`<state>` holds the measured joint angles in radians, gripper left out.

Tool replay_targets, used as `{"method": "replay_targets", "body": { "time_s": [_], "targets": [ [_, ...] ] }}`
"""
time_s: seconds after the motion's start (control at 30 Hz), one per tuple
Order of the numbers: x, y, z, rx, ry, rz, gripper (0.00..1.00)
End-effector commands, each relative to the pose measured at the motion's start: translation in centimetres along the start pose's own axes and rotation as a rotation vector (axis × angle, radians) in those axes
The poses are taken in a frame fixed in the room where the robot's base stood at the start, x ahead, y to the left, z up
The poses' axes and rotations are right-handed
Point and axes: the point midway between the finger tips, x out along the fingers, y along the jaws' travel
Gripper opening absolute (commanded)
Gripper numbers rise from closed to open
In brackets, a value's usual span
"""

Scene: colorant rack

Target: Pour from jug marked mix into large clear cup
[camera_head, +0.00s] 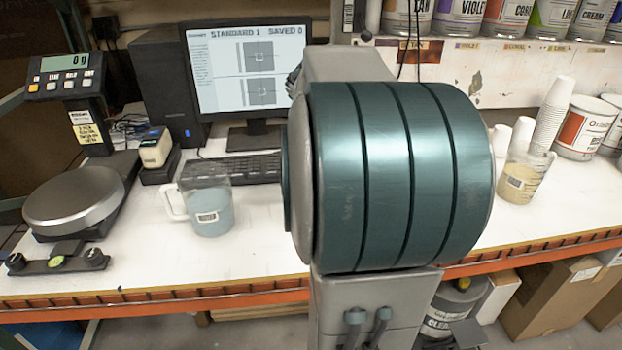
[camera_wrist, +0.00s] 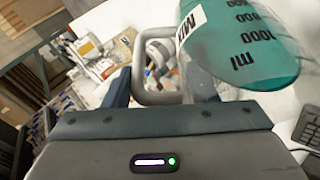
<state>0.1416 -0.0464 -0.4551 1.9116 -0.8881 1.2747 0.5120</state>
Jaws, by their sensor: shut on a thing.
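In the wrist view, a clear jug (camera_wrist: 245,45) marked MIX holds teal liquid, with ml marks on its wall. It appears tilted. My gripper (camera_wrist: 160,86) is shut on its grey handle, with a dark finger on each side. The jug's far end runs out of the frame. In the head view, my large green arm link hides the gripper and the held jug. I cannot clearly pick out the large clear cup in either view.
In the head view, a labelled jug of blue-grey liquid (camera_head: 208,210) stands left of my arm. A scale (camera_head: 75,198), monitor (camera_head: 250,70) and keyboard (camera_head: 245,168) are on the bench. At right stand a container of yellowish liquid (camera_head: 520,183), stacked white cups (camera_head: 552,115) and paint cans (camera_head: 583,128).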

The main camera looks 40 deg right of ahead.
Motion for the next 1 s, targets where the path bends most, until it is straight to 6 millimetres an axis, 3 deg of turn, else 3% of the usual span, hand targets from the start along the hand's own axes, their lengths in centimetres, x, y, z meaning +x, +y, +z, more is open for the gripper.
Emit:
{"method": "replay_targets", "body": {
  "time_s": [1.0],
  "targets": [
    [-1.1, 0.01, -0.47, -0.031, 0.001, 0.081, 0.0]
  ]
}}
